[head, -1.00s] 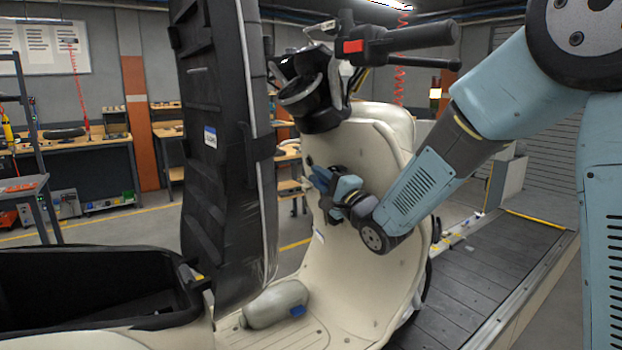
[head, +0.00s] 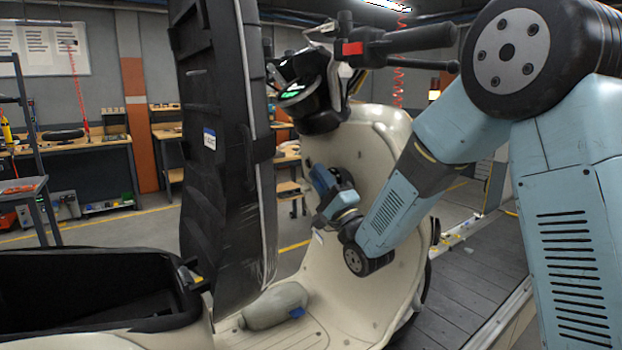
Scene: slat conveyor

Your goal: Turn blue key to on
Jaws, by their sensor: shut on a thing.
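A cream scooter (head: 375,150) stands with its inner leg shield facing me. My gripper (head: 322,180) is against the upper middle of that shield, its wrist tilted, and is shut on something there. The blue key is not clearly visible; the jaws and blue arm parts cover the spot, so I cannot make out its angle. The scooter's dash display (head: 290,91) under the handlebar is lit green.
The raised black seat (head: 215,150) stands upright left of my gripper, above the open storage well (head: 90,285). A handlebar grip (head: 420,38) and lever hang above my arm. A grey-green bundle (head: 272,306) lies on the footboard. The slat conveyor (head: 465,290) runs at right.

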